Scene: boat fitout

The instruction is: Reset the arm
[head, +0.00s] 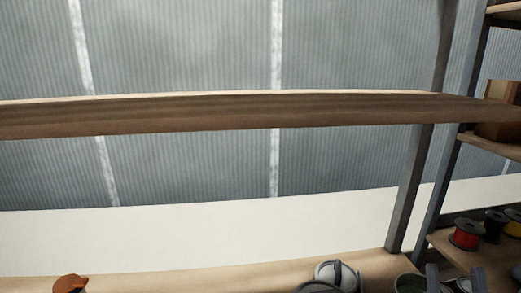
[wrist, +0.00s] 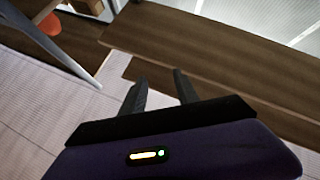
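My gripper (wrist: 158,82) shows in the wrist view, with its two dark fingers apart and nothing between them. It is open. Beyond the fingertips are brown wooden boards (wrist: 200,45), and the fingers appear apart from them, though the distance is hard to tell. My gripper is not visible in the head view.
The head view shows a long wooden shelf board (head: 250,112) before a corrugated wall (head: 180,50). A lower shelf holds grey ear-muff-like items (head: 338,275) and an orange object (head: 70,284). At right, a rack holds a red spool (head: 467,233) and a cardboard box (head: 498,122).

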